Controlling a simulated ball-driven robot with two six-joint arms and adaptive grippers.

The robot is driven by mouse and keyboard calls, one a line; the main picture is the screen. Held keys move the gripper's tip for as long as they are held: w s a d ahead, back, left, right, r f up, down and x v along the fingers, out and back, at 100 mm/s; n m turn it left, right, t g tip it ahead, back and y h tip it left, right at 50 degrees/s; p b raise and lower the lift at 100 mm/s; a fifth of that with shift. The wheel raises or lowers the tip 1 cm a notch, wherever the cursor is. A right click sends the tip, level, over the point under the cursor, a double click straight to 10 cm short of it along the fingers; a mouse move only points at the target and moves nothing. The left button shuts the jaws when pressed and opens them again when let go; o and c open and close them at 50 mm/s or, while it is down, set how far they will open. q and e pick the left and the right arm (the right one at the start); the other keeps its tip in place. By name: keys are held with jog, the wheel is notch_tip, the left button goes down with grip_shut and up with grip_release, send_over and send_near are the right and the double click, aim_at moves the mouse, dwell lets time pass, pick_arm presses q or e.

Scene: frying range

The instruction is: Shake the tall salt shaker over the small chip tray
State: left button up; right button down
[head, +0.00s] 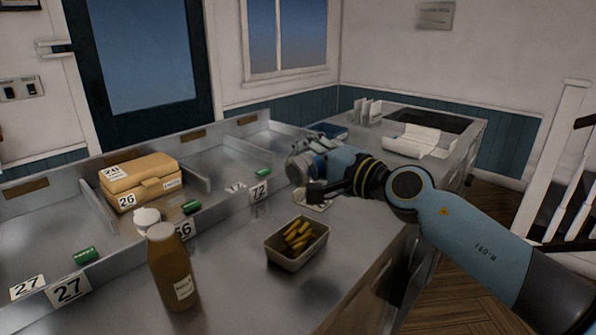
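The small chip tray (272,256), a shallow beige tray with several chips in it, stands on the metal counter at the middle. My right arm reaches in from the right, and its gripper (306,186) is beyond the tray, low over the counter near a small pale dish (316,205). The fingers are dark and small here, so I cannot tell whether they are open or shut. A grey rounded shape shows at the gripper's left side; I cannot tell whether it is a held thing. I cannot make out a tall salt shaker for sure. My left gripper is not in view.
A brown bottle (172,272) with a label stands at the front left, with a small white pot (147,219) behind it. A tan box (141,181) sits in the raised-edge bay. An open white carton (418,142) lies at the back right. Counter right of the tray is clear.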

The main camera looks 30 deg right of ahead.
jog(key=n+b, duration=0.3)
jog(key=n, duration=0.3)
jog(key=shift+a+f, duration=0.1)
dwell(0.4)
dwell(0.6)
